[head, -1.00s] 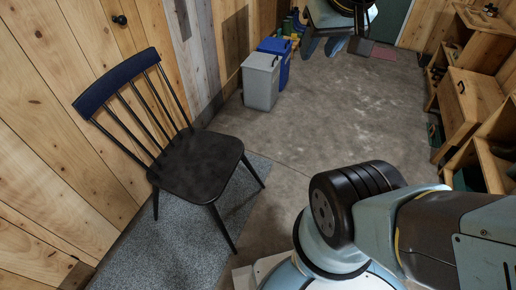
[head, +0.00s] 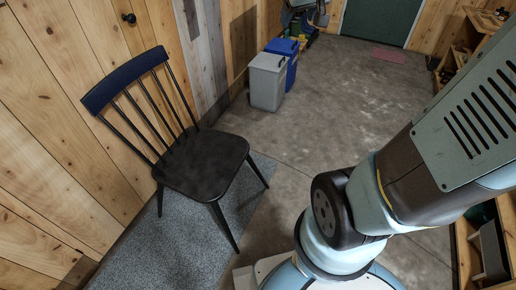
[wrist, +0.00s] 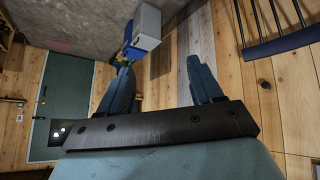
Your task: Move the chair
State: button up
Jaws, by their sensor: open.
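The chair (head: 203,163) has a black seat and legs, black spindles and a dark blue top rail. It stands upright in the head view, left of the middle, partly on a grey mat, with its back towards the plank wall. In the wrist view, its blue rail (wrist: 285,42) and some spindles show at the upper right. My gripper (wrist: 158,68) is open and empty in the wrist view, its two blue-grey fingers apart. It is clear of the chair, which lies to the right of the fingers there. Most of my gripper is out of the head view.
The grey mat (head: 165,255) lies under the chair. A grey bin (head: 267,82) and a blue bin (head: 290,62) stand by the left wall. Wooden shelving (head: 462,45) lines the right side. A green door (head: 376,22) is at the back. The middle concrete floor is clear.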

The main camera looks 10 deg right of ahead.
jog(key=w+d+f+n+t, duration=0.1)
jog(key=w+f+n, duration=0.1)
jog(key=w+f, duration=0.75)
jog(key=w+d+f+n+t, duration=0.15)
jog(key=w+f, duration=0.35)
jog(key=w, duration=1)
jog(key=w+f+n+t+y, duration=0.15)
jog(key=w+f, duration=0.35)
jog(key=f, duration=0.5)
jog(key=w+f+n+t+y, duration=0.15)
jog(key=w+f, duration=0.35)
jog(key=f, duration=0.6)
jog(key=s+a+f+n+y, duration=0.1)
jog(key=s+a+f+y, duration=0.15)
jog(key=f, duration=0.95)
jog(key=s+a+f+y, duration=0.1)
jog(key=s+f+y, duration=0.15)
jog(key=f, duration=0.95)
jog(key=s+a+f+t+y, duration=0.2)
jog(key=s+f, duration=1.5)
jog(key=shift+s+a+f, duration=0.15)
jog(key=shift+a+f, duration=0.1)
jog(key=shift+a, duration=0.15)
